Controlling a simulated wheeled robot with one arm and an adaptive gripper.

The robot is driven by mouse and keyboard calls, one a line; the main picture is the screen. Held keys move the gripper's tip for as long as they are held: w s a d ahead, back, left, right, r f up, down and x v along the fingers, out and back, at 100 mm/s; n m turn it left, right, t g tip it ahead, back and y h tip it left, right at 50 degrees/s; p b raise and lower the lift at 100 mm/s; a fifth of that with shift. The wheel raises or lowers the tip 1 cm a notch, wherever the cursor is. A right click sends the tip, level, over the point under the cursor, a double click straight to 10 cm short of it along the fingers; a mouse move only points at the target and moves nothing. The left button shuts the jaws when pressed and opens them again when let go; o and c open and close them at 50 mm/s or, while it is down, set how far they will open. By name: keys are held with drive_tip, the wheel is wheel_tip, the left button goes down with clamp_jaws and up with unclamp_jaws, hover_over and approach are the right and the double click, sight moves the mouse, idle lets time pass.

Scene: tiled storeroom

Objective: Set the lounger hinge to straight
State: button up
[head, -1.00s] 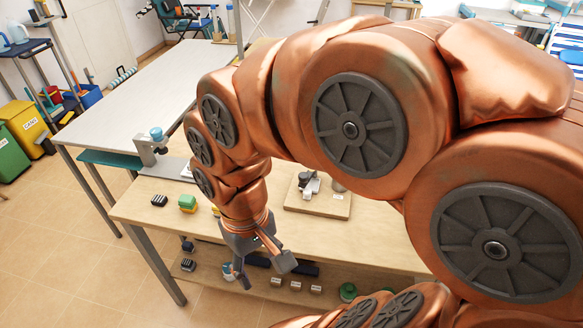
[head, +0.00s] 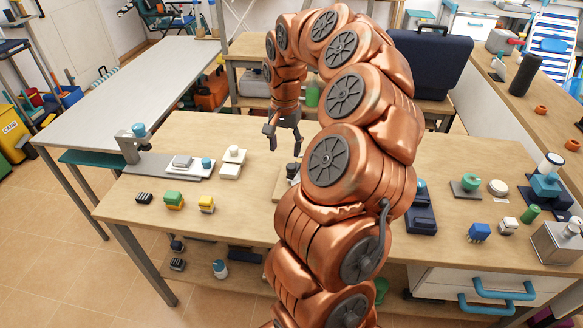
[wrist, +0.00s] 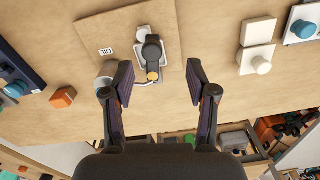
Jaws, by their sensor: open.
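A blue-and-white striped lounger (head: 552,45) stands at the far upper right of the head view, partly cut off by the frame edge. Its hinge is too small to make out. My gripper (head: 283,143) is open and empty, pointing down above the workbench, far from the lounger. In the wrist view, my gripper (wrist: 160,88) has its two fingers spread. Ahead of it is a wooden board (wrist: 100,32) with an OIL label, bearing a dark lever-like fitting (wrist: 152,50) with a brass end. My arm hides most of this board in the head view.
A dark blue case (head: 430,62) stands behind. A side bench (head: 545,110) is at the right. Tiled floor is clear at the left.

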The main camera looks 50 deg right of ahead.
sight(292, 165)
drive_tip(key=shift+s+d+f+m, duration=0.15)
drive_tip(key=shift+d+f, duration=0.15)
drive_tip(key=shift+d, duration=0.2)
drive_tip(key=shift+s+d+f+m, duration=0.15)
drive_tip(key=shift+d+f, duration=0.1)
drive_tip(key=shift+d, duration=0.2)
drive_tip(key=shift+d+f, duration=0.1)
drive_tip(key=shift+f, duration=0.25)
drive_tip(key=shift+f+p, duration=0.85)
drive_tip(key=shift+f, duration=2.6)
drive_tip(key=shift+c, duration=0.3)
drive_tip(key=shift+w, duration=0.1)
clamp_jaws()
